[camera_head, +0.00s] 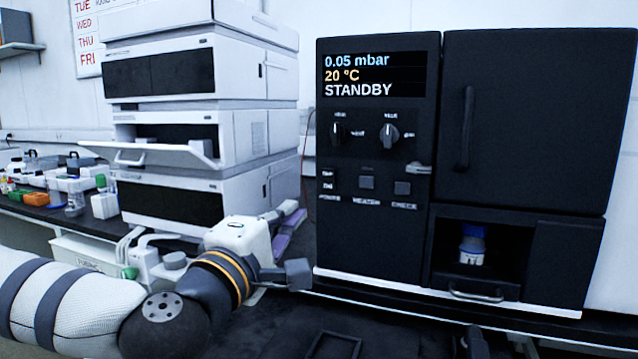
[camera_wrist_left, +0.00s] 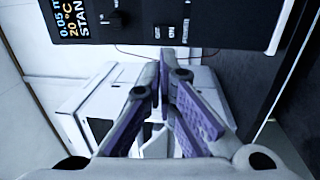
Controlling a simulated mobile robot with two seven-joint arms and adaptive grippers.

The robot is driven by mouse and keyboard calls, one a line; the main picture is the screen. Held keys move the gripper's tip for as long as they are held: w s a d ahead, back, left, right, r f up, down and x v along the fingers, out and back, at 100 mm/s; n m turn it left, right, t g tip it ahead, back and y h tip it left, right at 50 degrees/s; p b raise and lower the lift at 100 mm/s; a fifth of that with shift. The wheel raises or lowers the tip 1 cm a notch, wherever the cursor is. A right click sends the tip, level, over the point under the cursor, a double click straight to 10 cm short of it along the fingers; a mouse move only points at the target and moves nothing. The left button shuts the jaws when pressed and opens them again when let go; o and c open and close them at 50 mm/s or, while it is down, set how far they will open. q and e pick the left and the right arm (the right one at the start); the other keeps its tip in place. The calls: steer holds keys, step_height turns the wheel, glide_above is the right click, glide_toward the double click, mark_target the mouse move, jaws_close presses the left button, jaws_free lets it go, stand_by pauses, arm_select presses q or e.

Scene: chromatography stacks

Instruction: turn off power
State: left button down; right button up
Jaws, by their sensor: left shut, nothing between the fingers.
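The black instrument (camera_head: 380,235) stands on the bench at centre right. Its display (camera_head: 372,74) reads 0.05 mbar, 20 °C, STANDBY. The power switch (camera_head: 328,181), marked on and off, sits at the left of a lower row beside the heater and check buttons. In the left wrist view the switch (camera_wrist_left: 164,32) shows just beyond the fingertips; its position is too small to tell. My left gripper (camera_head: 295,210) is left of the panel, apart from it. Its purple-padded fingers (camera_wrist_left: 160,78) meet at the tips and hold nothing. My right gripper is not in view.
Two knobs (camera_head: 388,135) sit above the buttons. A door handle (camera_head: 465,128) sticks out at right. A blue-capped bottle (camera_head: 472,245) stands in an open bay. A white chromatography stack (camera_head: 200,190) with one open flap stands behind my left arm.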

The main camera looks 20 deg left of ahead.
mark_target(325, 171)
arm_select(q)
steer(key=w, duration=0.4)
steer(key=w+r, duration=0.1)
steer(key=w, duration=0.8)
steer(key=shift+w+d+r, duration=0.25)
steer(key=shift+w+r, duration=0.05)
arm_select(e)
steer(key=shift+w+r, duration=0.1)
arm_select(q)
steer(key=r+g+p, duration=0.1)
steer(key=p, duration=0.2)
steer(key=r+p, duration=0.1)
steer(key=p, duration=0.2)
steer(key=shift+w+a+r+g+p, duration=0.1)
steer(key=shift+w+r+g+p, duration=0.1)
steer(key=shift+r+g+p, duration=0.15)
steer(key=shift+w+f, duration=0.1)
steer(key=shift+f, duration=0.5)
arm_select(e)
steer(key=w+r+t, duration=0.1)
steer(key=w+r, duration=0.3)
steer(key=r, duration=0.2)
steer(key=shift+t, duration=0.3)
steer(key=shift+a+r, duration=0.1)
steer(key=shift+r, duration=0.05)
